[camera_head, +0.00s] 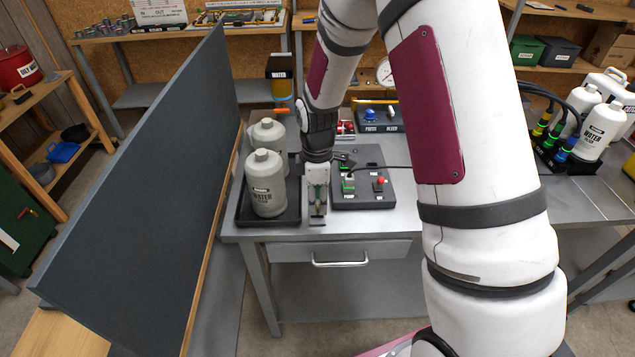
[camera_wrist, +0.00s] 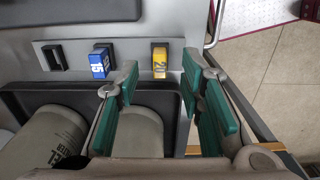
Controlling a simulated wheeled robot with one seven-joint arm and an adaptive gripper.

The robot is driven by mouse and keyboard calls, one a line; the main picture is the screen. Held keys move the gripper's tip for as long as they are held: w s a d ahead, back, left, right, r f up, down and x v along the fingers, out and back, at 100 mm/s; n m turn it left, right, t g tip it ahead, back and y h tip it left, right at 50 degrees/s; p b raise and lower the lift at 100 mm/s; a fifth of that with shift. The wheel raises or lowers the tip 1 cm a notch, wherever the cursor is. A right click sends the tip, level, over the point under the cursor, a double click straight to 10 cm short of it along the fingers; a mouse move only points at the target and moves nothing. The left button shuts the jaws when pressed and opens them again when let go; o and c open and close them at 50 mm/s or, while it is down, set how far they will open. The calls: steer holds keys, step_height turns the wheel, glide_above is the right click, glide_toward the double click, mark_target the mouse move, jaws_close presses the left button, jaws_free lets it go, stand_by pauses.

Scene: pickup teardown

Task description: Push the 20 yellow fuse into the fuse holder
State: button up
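In the wrist view, the yellow fuse (camera_wrist: 160,63) stands in a black holder at the right end of a grey strip (camera_wrist: 78,49). Pale marks show on its face; how deep it sits in the holder I cannot tell. My gripper (camera_wrist: 160,80) is open and empty, with its teal finger pads to the left and right of the yellow fuse's line. The fuse appears just past the fingertips, with no contact visible. In the head view, my gripper (camera_head: 317,203) points down between the bottle tray and the control panel; the fuse is hidden there.
On the same strip, a blue fuse (camera_wrist: 102,63) marked 15 sits in the middle, with an empty black holder (camera_wrist: 54,57) left of it. Two grey water bottles (camera_head: 267,184) stand in a black tray (camera_head: 250,218) close beside my gripper. A control panel (camera_head: 372,200) lies right.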

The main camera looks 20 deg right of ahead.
mark_target(317, 206)
steer(key=shift+f, duration=1.3)
jaws_close()
steer(key=c, duration=0.8)
jaws_free()
steer(key=shift+r, duration=0.3)
jaws_close()
steer(key=shift+r+p, duration=0.3)
steer(key=shift+r, duration=0.05)
steer(key=shift+r, duration=0.55)
steer(key=shift+r+p, duration=0.7)
steer(key=shift+r, duration=1.15)
